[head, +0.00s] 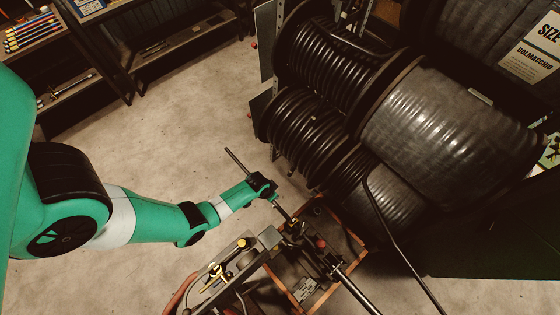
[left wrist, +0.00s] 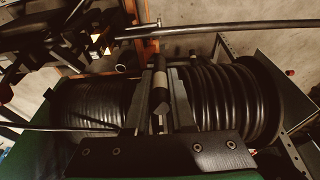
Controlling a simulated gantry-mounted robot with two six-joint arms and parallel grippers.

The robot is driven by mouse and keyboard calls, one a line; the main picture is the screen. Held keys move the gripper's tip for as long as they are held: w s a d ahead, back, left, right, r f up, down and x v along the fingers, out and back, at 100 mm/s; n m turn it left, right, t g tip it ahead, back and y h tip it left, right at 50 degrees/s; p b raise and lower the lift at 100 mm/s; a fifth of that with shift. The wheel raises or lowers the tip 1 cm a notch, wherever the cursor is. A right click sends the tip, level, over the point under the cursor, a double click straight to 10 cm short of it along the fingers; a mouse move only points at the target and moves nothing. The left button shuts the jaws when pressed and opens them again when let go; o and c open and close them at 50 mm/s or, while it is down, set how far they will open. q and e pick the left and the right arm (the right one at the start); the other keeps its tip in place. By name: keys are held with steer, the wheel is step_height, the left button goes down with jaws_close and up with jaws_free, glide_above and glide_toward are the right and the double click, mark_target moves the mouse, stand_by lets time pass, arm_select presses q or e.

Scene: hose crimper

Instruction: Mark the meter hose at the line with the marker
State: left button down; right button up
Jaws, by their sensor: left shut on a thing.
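My left gripper (head: 273,190) is over the floor beside the hose reels, above the thin black hose. It is shut on the marker (left wrist: 160,82), a dark barrel with a grey band, seen between the fingers in the left wrist view. The meter hose (head: 237,161) is a thin black length running from the bench machine, past under my gripper, to a free end up-left. It also crosses the top of the left wrist view (left wrist: 230,30), beyond the marker's tip. I cannot tell whether the tip touches it. No line on the hose is visible. My right gripper is not in view.
Large reels of black hose (head: 430,115) fill the right side. The bench machine (head: 300,240) with an orange-edged tray (head: 350,238) stands at the bottom middle. A loose hose (head: 400,245) hangs from a reel. Shelves (head: 110,50) stand upper left; the floor between is clear.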

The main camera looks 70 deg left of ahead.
arm_select(q)
steer(key=shift+t, duration=0.3)
steer(key=f+b, duration=0.1)
steer(key=s+f+b, duration=0.1)
steer(key=f+b, duration=0.3)
steer(key=shift+s+d+f, duration=0.2)
steer(key=shift+s+d, duration=0.1)
steer(key=shift+s, duration=0.05)
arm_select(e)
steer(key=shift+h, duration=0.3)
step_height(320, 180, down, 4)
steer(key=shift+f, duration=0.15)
arm_select(q)
steer(key=shift+f+b, duration=0.65)
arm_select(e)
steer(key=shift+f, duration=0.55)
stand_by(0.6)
arm_select(q)
steer(key=shift+r, duration=0.1)
step_height(320, 180, up, 7)
steer(key=p, duration=0.7)
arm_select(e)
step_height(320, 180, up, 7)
